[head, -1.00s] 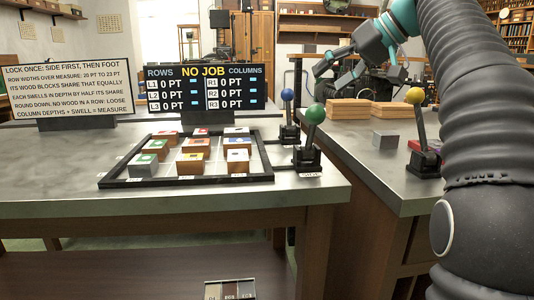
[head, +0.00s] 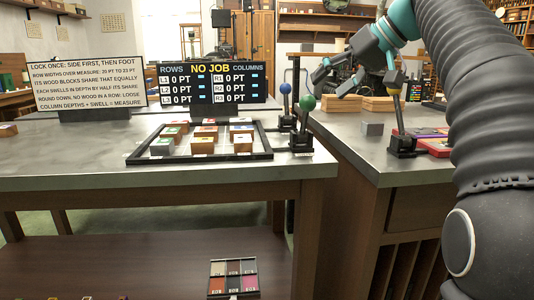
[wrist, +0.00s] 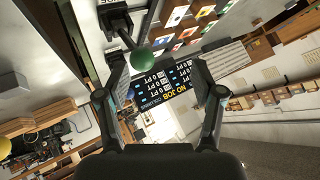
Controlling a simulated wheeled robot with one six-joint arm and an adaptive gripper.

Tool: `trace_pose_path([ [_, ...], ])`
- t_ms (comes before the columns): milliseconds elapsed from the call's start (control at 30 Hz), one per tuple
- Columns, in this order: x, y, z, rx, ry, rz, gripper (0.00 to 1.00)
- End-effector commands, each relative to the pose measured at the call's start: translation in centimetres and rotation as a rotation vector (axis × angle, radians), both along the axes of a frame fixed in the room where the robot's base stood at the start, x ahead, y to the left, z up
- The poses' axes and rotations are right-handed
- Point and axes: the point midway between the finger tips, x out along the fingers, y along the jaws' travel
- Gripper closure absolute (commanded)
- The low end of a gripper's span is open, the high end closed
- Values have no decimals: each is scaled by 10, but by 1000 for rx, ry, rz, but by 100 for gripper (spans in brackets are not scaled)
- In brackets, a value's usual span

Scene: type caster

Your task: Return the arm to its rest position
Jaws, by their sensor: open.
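My gripper (head: 332,82) hangs at the end of my raised arm (head: 440,60), at the upper right of the head view. The gripper is open and empty. In the wrist view the green lever knob (wrist: 142,59) shows by the left finger, and I cannot tell its distance from it.
The left bench (head: 60,165) carries a black frame (head: 200,160) with several blocks, a scoreboard (head: 212,85) and a sign (head: 87,82). Levers with green (head: 307,103), blue (head: 285,88) and yellow (head: 394,80) knobs stand upright.

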Motion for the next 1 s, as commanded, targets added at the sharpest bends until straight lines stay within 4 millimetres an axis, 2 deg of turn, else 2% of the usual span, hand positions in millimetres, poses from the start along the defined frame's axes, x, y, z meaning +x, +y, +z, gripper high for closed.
trace_pose_path([
  [267, -24, 6, -28, -33, 54, -89, 33],
  [467, -61, 10, -72, -90, 107, -192, 33],
  [767, -140, 4, -171, -225, 163, -332, 33],
  [1000, -209, -8, -265, -351, 171, -397, 33],
])
